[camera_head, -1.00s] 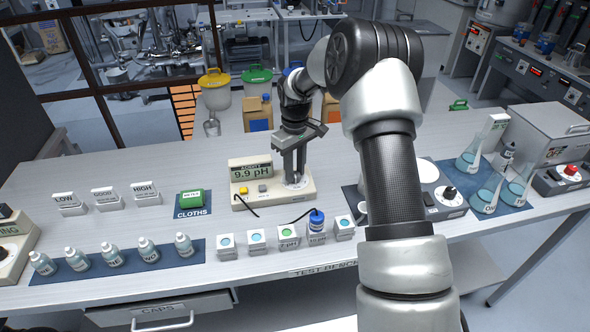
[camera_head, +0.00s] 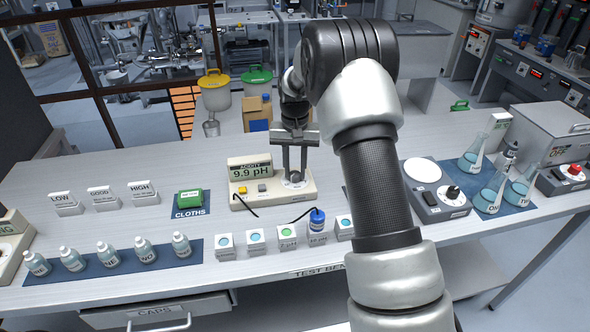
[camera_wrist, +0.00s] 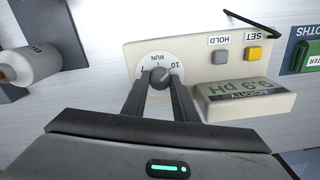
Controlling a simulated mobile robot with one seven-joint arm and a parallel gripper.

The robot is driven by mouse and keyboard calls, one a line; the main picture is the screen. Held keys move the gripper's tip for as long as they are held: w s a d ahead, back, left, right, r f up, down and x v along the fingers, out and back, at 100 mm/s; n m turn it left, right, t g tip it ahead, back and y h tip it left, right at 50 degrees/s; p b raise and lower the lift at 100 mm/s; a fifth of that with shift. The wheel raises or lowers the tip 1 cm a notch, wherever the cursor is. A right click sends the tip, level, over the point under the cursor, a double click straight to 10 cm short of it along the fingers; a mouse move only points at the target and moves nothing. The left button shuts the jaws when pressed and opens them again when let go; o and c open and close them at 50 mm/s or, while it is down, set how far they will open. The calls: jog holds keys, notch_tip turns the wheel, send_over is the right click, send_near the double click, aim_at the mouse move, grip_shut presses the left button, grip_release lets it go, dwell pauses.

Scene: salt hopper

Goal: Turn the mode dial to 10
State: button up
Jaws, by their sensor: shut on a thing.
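The acidity meter (camera_head: 243,188) stands on the bench, its display (camera_head: 250,172) reading 9.9 pH. Its mode dial (camera_wrist: 149,71) is a white disc marked 7, RUN and 10 with a dark knob (camera_wrist: 160,77) in the middle. In the wrist view the 10 is at the dial's right and the 7 at its left. My gripper (camera_wrist: 161,83) is shut on the knob, a finger on either side. In the head view my gripper (camera_head: 293,176) points down onto the meter's right end. The fingers partly hide the dial, and I cannot tell the knob's exact pointing.
The meter's yellow SET button (camera_wrist: 253,54) and grey HOLD button (camera_wrist: 220,57) lie beside the dial. A stirrer plate (camera_head: 437,201) and flasks (camera_head: 490,190) stand to the right.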

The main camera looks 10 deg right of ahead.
aim_at(295, 173)
jog(key=shift+w+r+m, duration=0.1)
jog(key=shift+m, duration=0.9)
jog(key=o, duration=1.1)
jog(key=shift+c, duration=0.2)
notch_tip(295, 173, up, 17)
jog(key=shift+r, duration=0.2)
